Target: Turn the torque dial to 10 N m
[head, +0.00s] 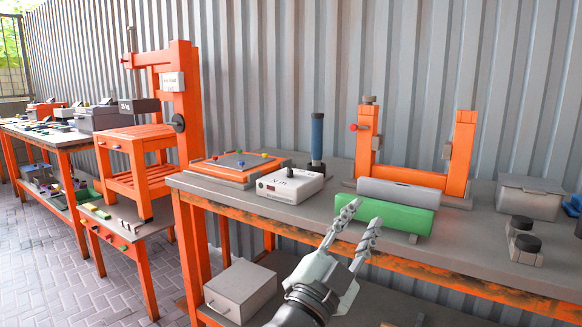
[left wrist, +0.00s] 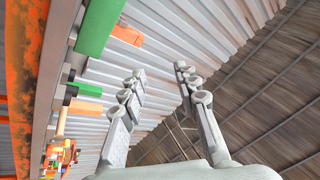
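I cannot tell which of these bears the torque dial, and no scale is readable. My left gripper (head: 363,213) is open and empty, in front of the bench edge near the green block. Its two fingers are spread apart in the left wrist view (left wrist: 155,77), with nothing between them. My right gripper is out of view.
A green block (head: 384,213) and a grey cylinder (head: 398,192) lie before an orange two-post frame (head: 462,150). Black-topped pieces (head: 525,243) and a grey lidded box (head: 530,197) are at the right.

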